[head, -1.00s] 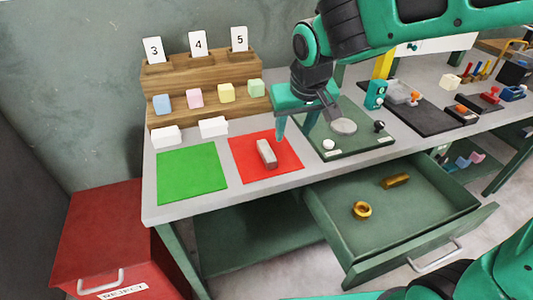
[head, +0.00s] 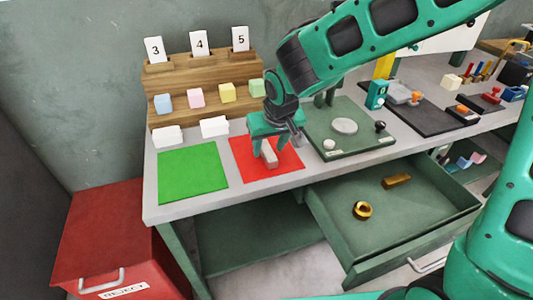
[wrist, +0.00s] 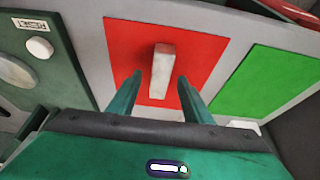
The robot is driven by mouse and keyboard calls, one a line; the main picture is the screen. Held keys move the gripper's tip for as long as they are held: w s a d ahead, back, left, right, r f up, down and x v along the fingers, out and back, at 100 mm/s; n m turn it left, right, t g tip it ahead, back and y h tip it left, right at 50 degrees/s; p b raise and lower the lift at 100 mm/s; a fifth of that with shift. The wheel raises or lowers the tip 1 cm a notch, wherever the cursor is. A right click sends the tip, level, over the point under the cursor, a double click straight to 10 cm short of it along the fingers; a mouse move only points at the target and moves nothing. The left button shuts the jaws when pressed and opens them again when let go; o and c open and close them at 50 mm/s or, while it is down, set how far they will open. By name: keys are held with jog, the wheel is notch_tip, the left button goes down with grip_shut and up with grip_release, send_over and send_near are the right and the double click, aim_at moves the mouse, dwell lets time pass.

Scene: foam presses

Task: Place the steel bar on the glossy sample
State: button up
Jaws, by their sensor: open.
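A light grey bar (head: 269,158), which I take to be the steel bar, lies on the red mat (head: 287,166) on the bench. In the wrist view the bar (wrist: 162,70) lies lengthwise between the lines of my two fingers. My gripper (head: 269,148) is open, pointing down over the red mat, and partly covers the bar in the head view. The fingers (wrist: 160,80) hold nothing; I cannot tell whether they touch the bar. I cannot tell which thing is the glossy sample. Blue (head: 162,104), pink (head: 196,98), yellow (head: 227,92) and green (head: 257,87) blocks sit on the wooden rack.
A bare green mat (head: 192,172) lies left of the red one. Two white label blocks (head: 168,136) stand before the rack. A green press plate (head: 357,143) is to the right. An open drawer (head: 330,232) holds a brass ring (head: 362,211) and brass bar (head: 397,181).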

jog(key=shift+w+f, duration=0.25)
jog(key=shift+f, duration=0.4)
jog(key=shift+f, duration=0.2)
jog(key=shift+c, duration=0.6)
jog(key=shift+a, duration=0.1)
grip_shut()
